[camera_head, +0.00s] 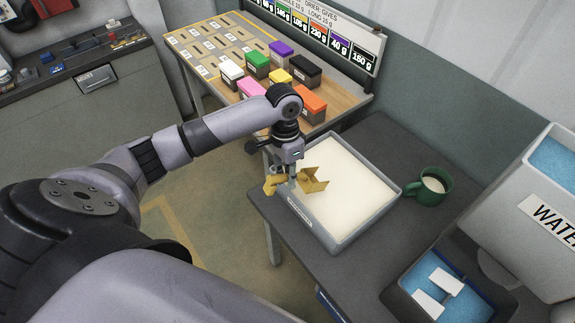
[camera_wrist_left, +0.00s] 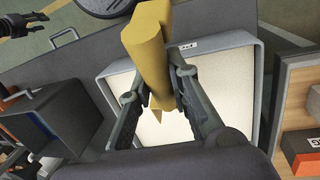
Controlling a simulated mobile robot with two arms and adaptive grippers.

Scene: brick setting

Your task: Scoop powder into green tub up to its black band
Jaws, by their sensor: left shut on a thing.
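My left gripper (camera_head: 292,181) is shut on the handle of a yellow scoop (camera_head: 315,182). The scoop is over the near-left side of a grey tray (camera_head: 340,246) of white powder (camera_head: 345,185); whether it touches the powder I cannot tell. No powder clearly shows in the scoop. In the left wrist view the scoop's handle (camera_wrist_left: 147,60) lies between the fingers and hides part of the tray (camera_wrist_left: 252,75). The green tub (camera_head: 431,188), with a handle, stands right of the tray with white powder inside. Its black band is not discernible. A dark gripper-like part (camera_wrist_left: 15,25) shows at the wrist view's upper left.
A grey unit marked WATER (camera_head: 535,205) and a blue-filled basin (camera_head: 405,285) stand at the right. Several coloured boxes (camera_head: 257,62) are on a wooden table (camera_head: 340,104) behind. Bare dark tabletop (camera_head: 400,150) lies around the tub.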

